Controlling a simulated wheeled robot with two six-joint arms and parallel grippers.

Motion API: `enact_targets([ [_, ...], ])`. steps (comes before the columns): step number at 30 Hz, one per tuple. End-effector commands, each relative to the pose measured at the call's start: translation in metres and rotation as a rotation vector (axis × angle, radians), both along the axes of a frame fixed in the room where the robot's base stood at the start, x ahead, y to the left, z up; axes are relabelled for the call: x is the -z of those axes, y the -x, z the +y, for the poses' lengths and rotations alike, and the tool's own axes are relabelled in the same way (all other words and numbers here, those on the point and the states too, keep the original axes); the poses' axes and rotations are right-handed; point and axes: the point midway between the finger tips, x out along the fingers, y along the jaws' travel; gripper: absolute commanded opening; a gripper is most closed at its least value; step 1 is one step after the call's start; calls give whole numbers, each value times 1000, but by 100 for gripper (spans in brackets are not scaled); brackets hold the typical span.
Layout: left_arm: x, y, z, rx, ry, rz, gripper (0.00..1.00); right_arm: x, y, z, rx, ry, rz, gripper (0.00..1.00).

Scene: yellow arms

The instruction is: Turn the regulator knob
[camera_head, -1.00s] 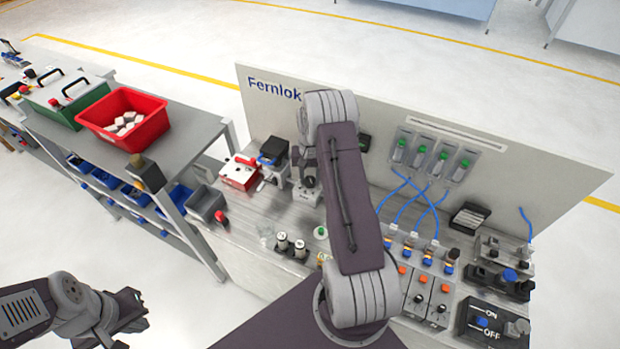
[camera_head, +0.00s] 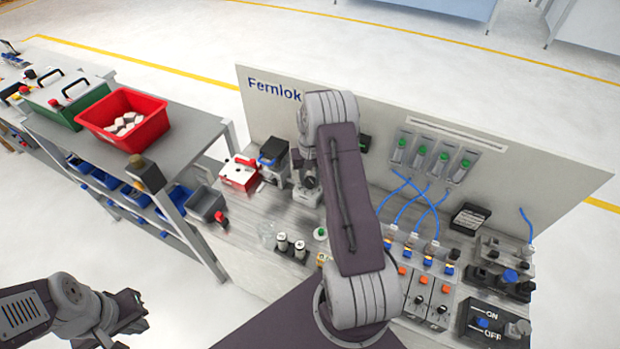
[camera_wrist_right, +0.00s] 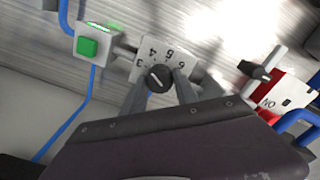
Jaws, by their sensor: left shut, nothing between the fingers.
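The regulator knob (camera_wrist_right: 158,77) is round and black with a pale pointer line, on a white dial plate (camera_wrist_right: 178,50) with numbers around it, in the right wrist view. My right gripper (camera_wrist_right: 161,86) has one finger on each side of the knob. The fingertips are close to it; whether they touch it cannot be told. In the head view my right arm hides most of this spot. My left gripper (camera_head: 135,319) is shut and empty at lower left, over the floor and away from the bench.
A green button box (camera_wrist_right: 88,45) with blue tubing is left of the dial in the wrist view. A red and white unit (camera_wrist_right: 283,97) with a black handle is on the right. In the head view, a red bin (camera_head: 123,118) stands on the left bench.

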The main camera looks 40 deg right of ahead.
Motion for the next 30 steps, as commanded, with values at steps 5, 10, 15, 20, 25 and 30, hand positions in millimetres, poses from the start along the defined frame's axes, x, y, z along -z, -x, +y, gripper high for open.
enact_targets([
  [5, 0, 0, 0, 0, 0, 0, 0, -1, 0, 0, 1, 0, -1, 56],
  [10, 0, 0, 0, 0, 0, 0, 0, 0, 0, 0, 1, 0, 0, 56],
  [15, 7, 0, 0, 0, 0, 0, 0, -19, -1, 0, 1, 2, -4, 56],
  [20, 15, 0, 0, 0, 0, 0, 0, -56, -1, -1, 1, 2, -4, 56],
  [25, 18, 0, 0, 0, 0, 0, 0, -83, -1, 0, 1, 1, -2, 56],
  [30, 18, 0, 0, 0, 0, 0, 0, -92, 0, 0, 1, 0, -1, 56],
])
